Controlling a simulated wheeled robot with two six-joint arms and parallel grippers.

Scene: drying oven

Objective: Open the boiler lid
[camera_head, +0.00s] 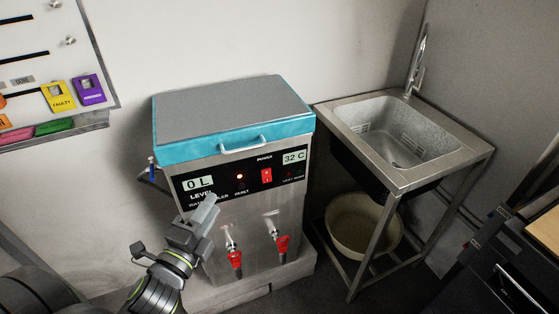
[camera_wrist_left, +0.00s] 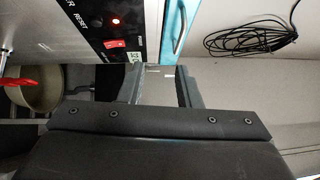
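The boiler (camera_head: 245,225) is a steel box with a black front panel, and it also shows in the left wrist view (camera_wrist_left: 95,12). Its grey-topped lid (camera_head: 235,105) with a teal rim is closed. A pale handle (camera_head: 243,146) sits on the lid's front rim. The teal rim also shows in the left wrist view (camera_wrist_left: 175,22). My left gripper (camera_head: 207,208) is in front of the boiler's lower left panel, below the lid and left of the handle. In the left wrist view its two fingers (camera_wrist_left: 161,86) are apart with nothing between them. My right gripper is not in view.
Two red-handled taps (camera_head: 235,258) (camera_head: 282,243) stick out of the boiler's front, right of my left gripper. A steel sink (camera_head: 388,135) stands on the right, with a basin (camera_head: 352,225) below it. A tag board (camera_head: 45,50) hangs at upper left.

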